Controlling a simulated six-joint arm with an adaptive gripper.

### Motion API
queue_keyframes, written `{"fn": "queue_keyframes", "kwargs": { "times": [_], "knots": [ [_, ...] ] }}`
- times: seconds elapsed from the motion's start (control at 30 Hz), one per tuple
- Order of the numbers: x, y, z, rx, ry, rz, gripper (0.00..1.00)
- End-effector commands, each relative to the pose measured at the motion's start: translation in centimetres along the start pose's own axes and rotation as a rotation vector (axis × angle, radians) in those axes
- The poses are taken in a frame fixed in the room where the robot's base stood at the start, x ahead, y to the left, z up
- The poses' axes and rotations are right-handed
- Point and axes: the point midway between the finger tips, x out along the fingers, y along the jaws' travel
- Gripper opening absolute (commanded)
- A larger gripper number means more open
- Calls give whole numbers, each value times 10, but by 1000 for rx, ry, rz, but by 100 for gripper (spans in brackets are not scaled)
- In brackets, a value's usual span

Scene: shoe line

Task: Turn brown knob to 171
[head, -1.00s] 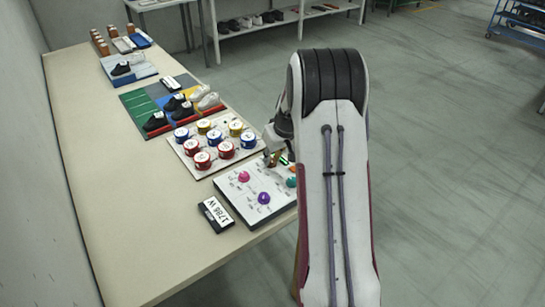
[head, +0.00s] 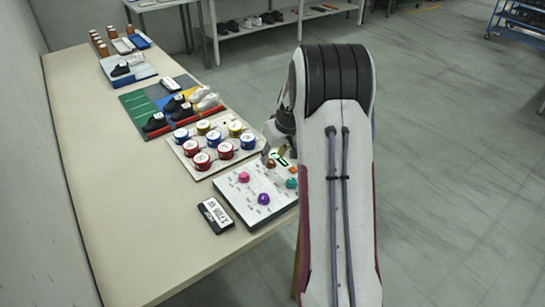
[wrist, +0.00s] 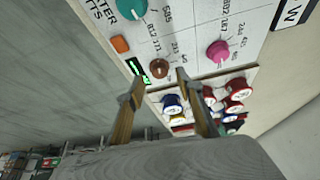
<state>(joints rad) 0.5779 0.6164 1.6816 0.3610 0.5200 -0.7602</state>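The brown knob (wrist: 160,69) is on the white control panel (wrist: 190,50), with small printed numbers around it, one of which reads 171. My gripper (wrist: 159,77) is open in the wrist view. Its two fingers lie to either side of the knob, with visible gaps, and hold nothing. I cannot tell how high the fingertips are above the panel. A lit green display (wrist: 137,69) is beside the knob, partly behind the left finger; its digits are not readable. In the head view the panel (head: 240,196) shows, and my arm covers part of it.
An orange square button (wrist: 120,44), a teal knob (wrist: 132,8) and a pink knob (wrist: 218,51) are near. A purple knob (head: 264,199) is at the panel's front. Several red, blue and yellow round items (head: 202,161) stand on a board behind. A black-and-white label (head: 216,215) lies left.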

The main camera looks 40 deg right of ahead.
Motion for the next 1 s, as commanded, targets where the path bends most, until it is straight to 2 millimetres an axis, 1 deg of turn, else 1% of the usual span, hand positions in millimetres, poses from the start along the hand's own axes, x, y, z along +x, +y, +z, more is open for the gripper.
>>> {"fn": "queue_keyframes", "kwargs": {
  "times": [0.03,0.4,0.6,0.8,1.0],
  "knots": [
    [-7,0,-1,0,3,2,36],
    [-55,1,-1,0,3,2,36],
    [-79,1,0,0,1,1,36],
    [-92,0,0,1,0,0,36],
    [-96,0,0,0,0,1,36]
  ]
}}
